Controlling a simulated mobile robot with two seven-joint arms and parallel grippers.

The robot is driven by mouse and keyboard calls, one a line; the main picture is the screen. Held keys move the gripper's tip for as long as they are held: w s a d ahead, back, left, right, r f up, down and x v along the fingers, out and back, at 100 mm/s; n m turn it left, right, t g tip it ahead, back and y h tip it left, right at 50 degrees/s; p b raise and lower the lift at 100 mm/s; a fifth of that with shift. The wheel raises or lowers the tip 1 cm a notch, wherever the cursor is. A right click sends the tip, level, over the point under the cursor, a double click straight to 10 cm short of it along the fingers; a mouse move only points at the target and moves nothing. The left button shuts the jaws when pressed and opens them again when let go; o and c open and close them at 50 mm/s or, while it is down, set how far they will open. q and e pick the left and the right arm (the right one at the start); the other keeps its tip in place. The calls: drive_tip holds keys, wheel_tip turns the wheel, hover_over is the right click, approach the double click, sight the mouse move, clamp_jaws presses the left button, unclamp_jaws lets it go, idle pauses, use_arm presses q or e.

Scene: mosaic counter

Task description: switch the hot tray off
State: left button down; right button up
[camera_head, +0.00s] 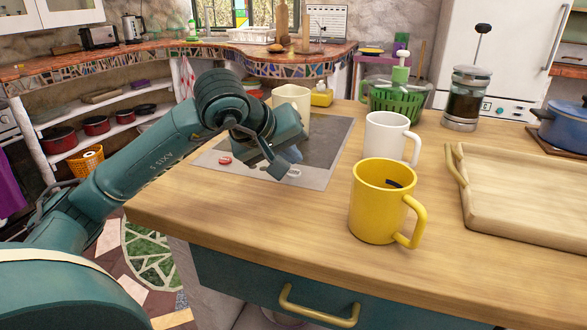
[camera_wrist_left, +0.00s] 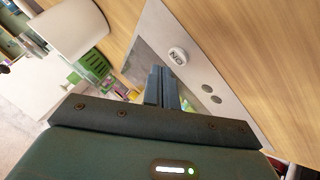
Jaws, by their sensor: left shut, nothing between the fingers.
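The hot tray (camera_head: 325,150) is a flat dark plate with a light metal border, lying on the wooden counter. On its front border are a red oval spot (camera_head: 225,160) and a pale button (camera_head: 294,172). A cream mug (camera_head: 291,100) stands at the tray's back. My left gripper (camera_head: 284,168) is shut and empty, low over the front border near the pale button; its fingers (camera_wrist_left: 162,85) point toward the tray. I cannot tell whether they touch it.
A white mug (camera_head: 388,135) and a yellow mug (camera_head: 378,205) stand right of the tray. A wooden tray (camera_head: 530,220), a French press (camera_head: 465,100), a green basket (camera_head: 398,100) and a blue pot (camera_head: 567,125) are farther right. The front-left counter is clear.

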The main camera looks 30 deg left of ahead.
sight(290, 175)
use_arm(q)
wheel_tip(290, 175, up, 6)
drive_tip(key=p, duration=0.4)
drive_tip(key=shift+f, duration=0.25)
